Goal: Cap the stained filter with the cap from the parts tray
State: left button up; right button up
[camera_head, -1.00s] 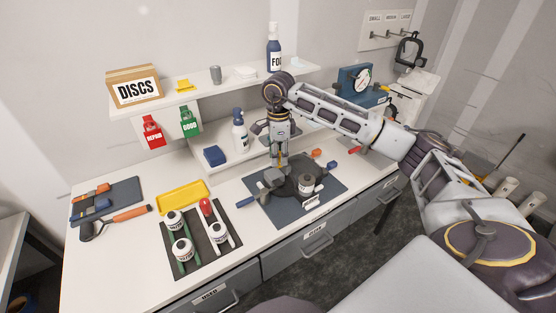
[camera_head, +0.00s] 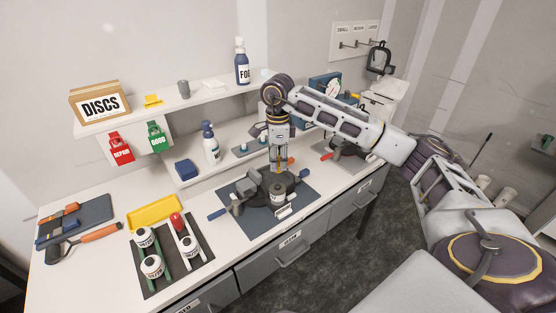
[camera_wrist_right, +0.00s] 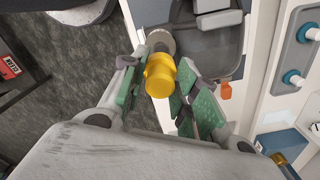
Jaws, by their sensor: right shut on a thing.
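My right gripper (camera_head: 279,172) points down over the work fixture on the dark mat. In the right wrist view its green-padded fingers (camera_wrist_right: 157,90) are shut on a yellow cylindrical piece (camera_wrist_right: 160,76), which looks like a cap. A dark grey canister (camera_head: 277,196) stands in the fixture just below the gripper. A round grey end (camera_wrist_right: 160,41) shows beyond the yellow piece in the wrist view; I cannot tell whether they touch. I cannot make out stains on the canister. The yellow tray (camera_head: 155,212) looks empty. My left gripper is not in view.
A dark rack (camera_head: 180,283) with several white canisters stands left of the dark mat (camera_head: 308,199). The shelf (camera_head: 200,97) behind holds a box and bottles. A spray bottle (camera_head: 210,145) stands below it.

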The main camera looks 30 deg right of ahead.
aim_at(278, 185)
jog(key=shift+f, duration=0.1)
jog(key=shift+f+b, duration=1.35)
jog(key=shift+f, duration=0.5)
jog(key=shift+f+b, duration=0.65)
jog(key=shift+f, duration=0.3)
jog(key=shift+f+b, duration=1.1)
jog(key=shift+f, duration=0.25)
dwell(1.0)
jog(key=o, duration=1.2)
